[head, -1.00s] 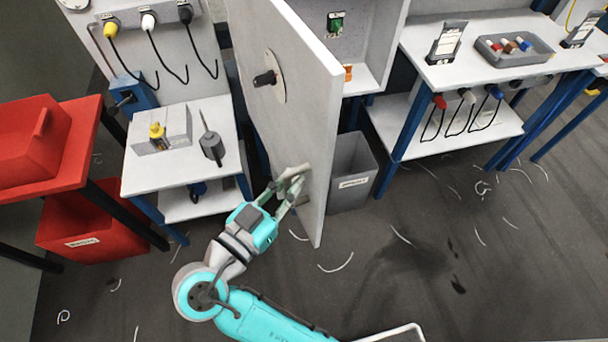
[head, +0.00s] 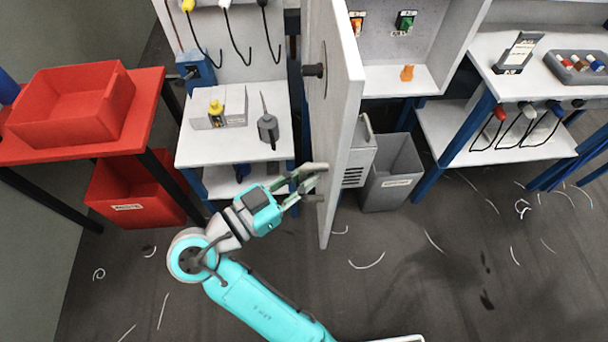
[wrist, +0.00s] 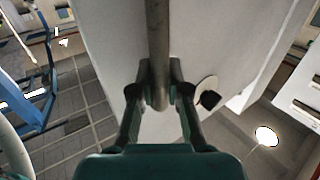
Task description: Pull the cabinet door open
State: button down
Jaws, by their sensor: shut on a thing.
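The cabinet door (head: 342,130) is a tall light-grey panel standing open in the head view, seen nearly edge-on, with the cabinet interior (head: 390,35) showing to its right. A black knob on a round plate (head: 318,70) sits on its upper left face. My gripper (head: 318,182) is at the door's lower left face. In the wrist view my gripper (wrist: 160,98) is shut on a grey bar handle (wrist: 157,40) that runs along the door (wrist: 105,35). In the head view the fingers hide most of the handle.
A small table (head: 235,150) with a yellow-topped box and a grey tool stands left of the door. Red bins (head: 75,110) are further left. A grey bin (head: 395,170) stands right of the door. The dark floor in front is open.

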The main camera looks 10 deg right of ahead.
jog(key=c, duration=1.1)
grip_release()
jog(key=shift+c, duration=0.2)
jog(key=v, duration=0.7)
jog(key=shift+a, duration=0.2)
jog(key=shift+s, duration=0.1)
